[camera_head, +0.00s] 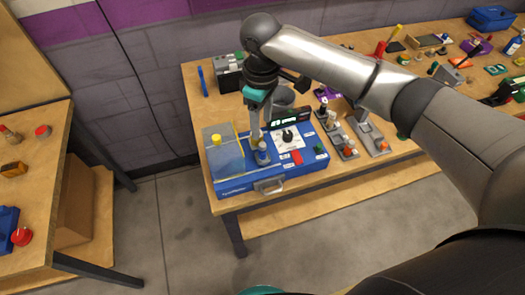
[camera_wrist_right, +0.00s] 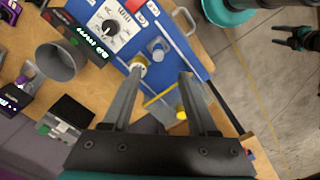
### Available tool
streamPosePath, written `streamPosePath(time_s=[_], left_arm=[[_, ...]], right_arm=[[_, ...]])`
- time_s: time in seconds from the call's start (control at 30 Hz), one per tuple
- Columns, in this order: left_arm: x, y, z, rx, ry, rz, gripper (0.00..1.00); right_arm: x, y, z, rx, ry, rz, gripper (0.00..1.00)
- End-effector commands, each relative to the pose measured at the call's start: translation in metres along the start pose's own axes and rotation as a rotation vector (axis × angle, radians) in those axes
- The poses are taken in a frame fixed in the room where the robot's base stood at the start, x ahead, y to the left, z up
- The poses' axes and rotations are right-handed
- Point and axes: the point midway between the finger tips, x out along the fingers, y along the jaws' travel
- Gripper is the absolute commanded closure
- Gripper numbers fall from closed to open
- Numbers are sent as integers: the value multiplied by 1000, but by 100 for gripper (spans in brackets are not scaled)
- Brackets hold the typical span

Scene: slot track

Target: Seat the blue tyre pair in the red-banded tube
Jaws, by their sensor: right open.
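My right gripper (camera_head: 258,130) reaches down over the blue bench device. In the right wrist view its two fingers (camera_wrist_right: 160,72) are apart with nothing held between them. A small pale-blue round part (camera_wrist_right: 158,48) stands on the device just beyond the fingertips; it also shows in the head view (camera_head: 262,157). A pale, yellow-rimmed round part (camera_wrist_right: 138,64) is at the left fingertip, partly hidden. I cannot tell which part is the tyre pair or whether a red-banded tube shows. A dark gripper-like shape (camera_wrist_right: 293,38) at the right edge may be my left gripper.
The blue device (camera_head: 235,186) has a dial (camera_head: 288,137), a red switch (camera_head: 297,157), a yellow knob (camera_head: 216,140) and a front handle. A grey cup (camera_head: 283,96) stands behind it. Grey stands with small parts (camera_head: 372,138) are to its right. Floor is clear between tables.

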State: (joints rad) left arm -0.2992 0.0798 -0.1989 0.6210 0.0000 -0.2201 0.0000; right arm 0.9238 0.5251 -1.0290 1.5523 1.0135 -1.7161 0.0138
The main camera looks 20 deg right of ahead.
Motion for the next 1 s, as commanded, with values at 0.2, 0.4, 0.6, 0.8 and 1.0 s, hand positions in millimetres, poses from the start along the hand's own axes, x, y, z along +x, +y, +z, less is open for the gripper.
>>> streamPosePath(time_s=[0.2, 0.4, 0.6, 0.8, 1.0], left_arm=[[2, 0, 0, 0, -1, -1, 44], [3, 0, 1, 0, -1, -1, 44], [5, 0, 1, 0, -2, 0, 44], [5, 0, 1, 1, -2, 0, 44], [5, 0, 2, 1, -2, 0, 44]], right_arm=[[30, 0, 0, -1, 0, 0, 41], [45, 1, 0, 0, -1, 0, 41], [75, 3, 1, -1, 0, 0, 41], [85, 3, 0, -2, 3, 1, 41], [84, 3, 0, -2, 2, 1, 46]])
